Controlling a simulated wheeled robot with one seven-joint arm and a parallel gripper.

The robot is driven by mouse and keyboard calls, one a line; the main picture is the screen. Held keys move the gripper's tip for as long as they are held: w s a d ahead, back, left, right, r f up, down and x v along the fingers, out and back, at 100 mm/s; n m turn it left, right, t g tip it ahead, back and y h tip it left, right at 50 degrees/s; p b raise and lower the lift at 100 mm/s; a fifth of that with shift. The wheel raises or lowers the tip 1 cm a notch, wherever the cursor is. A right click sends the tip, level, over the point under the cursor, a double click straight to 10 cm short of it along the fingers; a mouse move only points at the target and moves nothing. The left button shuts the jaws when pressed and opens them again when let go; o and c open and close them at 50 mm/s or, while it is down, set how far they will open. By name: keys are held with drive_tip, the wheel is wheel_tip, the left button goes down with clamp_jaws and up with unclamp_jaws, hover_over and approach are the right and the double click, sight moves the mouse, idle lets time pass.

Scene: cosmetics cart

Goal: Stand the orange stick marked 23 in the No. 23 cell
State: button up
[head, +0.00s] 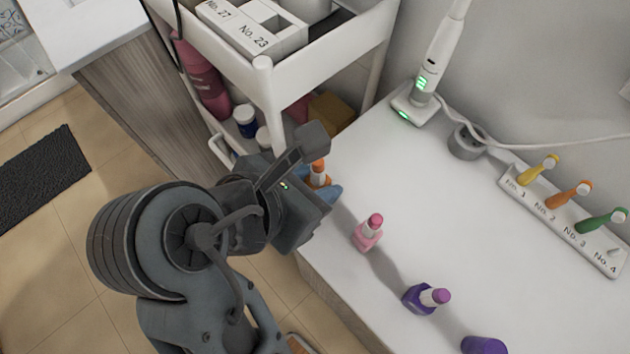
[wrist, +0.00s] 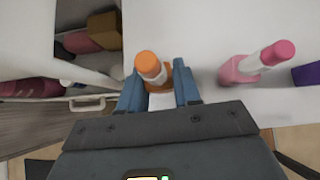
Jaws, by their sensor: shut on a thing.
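The orange stick (head: 319,172) is between the fingers of my gripper (head: 325,192), upright at the left edge of the white counter. In the wrist view the orange stick (wrist: 149,67) shows its orange tip and white collar, with my gripper's blue fingers (wrist: 160,92) closed on both sides of it. I cannot tell whether its base touches the counter, and its number is not visible. The white cell box (head: 262,38) on the cart's top shelf carries the labels No. 27 and No. 23. The No. 23 cell (head: 268,22) is behind its label and its inside is partly cut off.
A pink stick (head: 368,232), a purple stick (head: 427,298) and another purple item (head: 484,345) stand along the counter's front. The cart's post and rim (head: 262,72) rise beside my arm. A white electric toothbrush (head: 432,65) and numbered rack (head: 565,215) are behind. The counter's middle is clear.

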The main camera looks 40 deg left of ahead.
wheel_tip(320, 180, up, 17)
drive_tip(key=p, duration=0.7)
drive_tip(key=shift+s, duration=0.15)
